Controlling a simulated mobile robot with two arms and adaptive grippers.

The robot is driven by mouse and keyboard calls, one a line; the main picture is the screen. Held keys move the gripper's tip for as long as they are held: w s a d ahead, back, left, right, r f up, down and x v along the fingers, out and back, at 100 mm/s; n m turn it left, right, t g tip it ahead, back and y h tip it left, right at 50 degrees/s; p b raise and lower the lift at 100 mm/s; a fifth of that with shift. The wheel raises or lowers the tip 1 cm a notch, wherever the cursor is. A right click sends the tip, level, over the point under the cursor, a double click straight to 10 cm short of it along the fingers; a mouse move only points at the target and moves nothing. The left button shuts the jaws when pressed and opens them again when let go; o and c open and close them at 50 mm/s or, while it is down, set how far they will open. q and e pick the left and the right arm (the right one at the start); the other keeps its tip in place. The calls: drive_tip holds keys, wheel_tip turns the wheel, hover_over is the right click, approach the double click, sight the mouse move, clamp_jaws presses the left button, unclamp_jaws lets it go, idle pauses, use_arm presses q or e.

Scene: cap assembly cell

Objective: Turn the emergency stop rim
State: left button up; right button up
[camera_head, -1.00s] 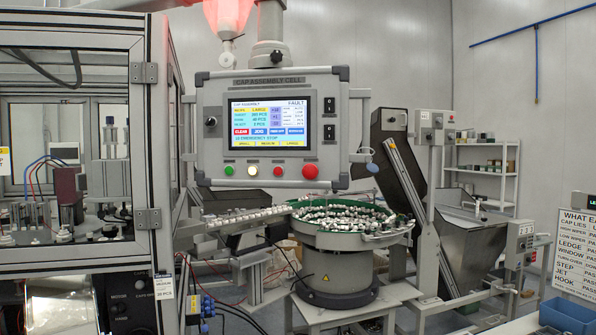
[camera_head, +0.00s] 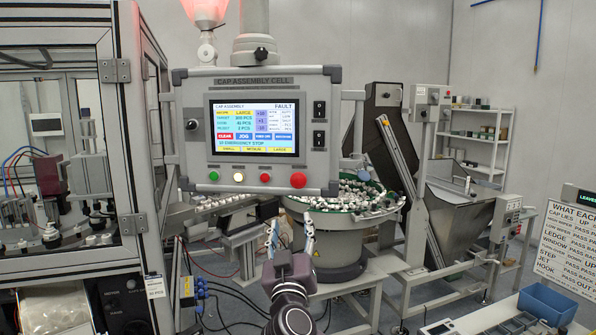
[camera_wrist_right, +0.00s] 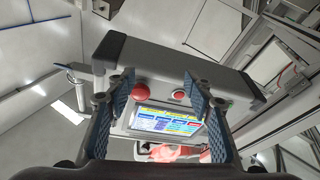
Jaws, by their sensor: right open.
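The emergency stop is the large red mushroom button (camera_head: 298,180) at the lower right of the grey control panel (camera_head: 185,130). The screen (camera_head: 254,128) reads FAULT and emergency stop. My right gripper (camera_head: 290,232) is open and empty, below the panel and apart from the button, fingers pointing up. In the right wrist view, the red button (camera_wrist_right: 142,90) shows between the two open fingers (camera_wrist_right: 155,98), nearer the left one. A smaller red button (camera_head: 265,178) sits left of it on the panel. My left gripper is not in view.
A bowl feeder (camera_head: 340,240) full of caps stands behind my right gripper. A framed machine enclosure (camera_head: 122,150) is at the left. A blue bin (camera_head: 546,303) is at the lower right.

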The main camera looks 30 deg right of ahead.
drive_tip(key=m+h, duration=0.1)
drive_tip(key=h, duration=0.1)
approach(298, 182)
drive_tip(key=p+x, duration=0.4)
drive_tip(key=x, duration=0.3)
drive_tip(key=shift+d+r, duration=0.1)
drive_tip(key=shift+r, duration=0.1)
drive_tip(key=shift+w+d+r+p, duration=0.2)
drive_tip(key=shift+w+d+p, duration=0.15)
drive_tip(key=shift+w, duration=0.2)
drive_tip(key=shift+w+d, duration=0.15)
drive_tip(key=shift+w, duration=0.1)
drive_tip(key=shift+c, duration=0.4)
drive_tip(key=c, duration=1)
drive_tip(key=shift+c, duration=0.4)
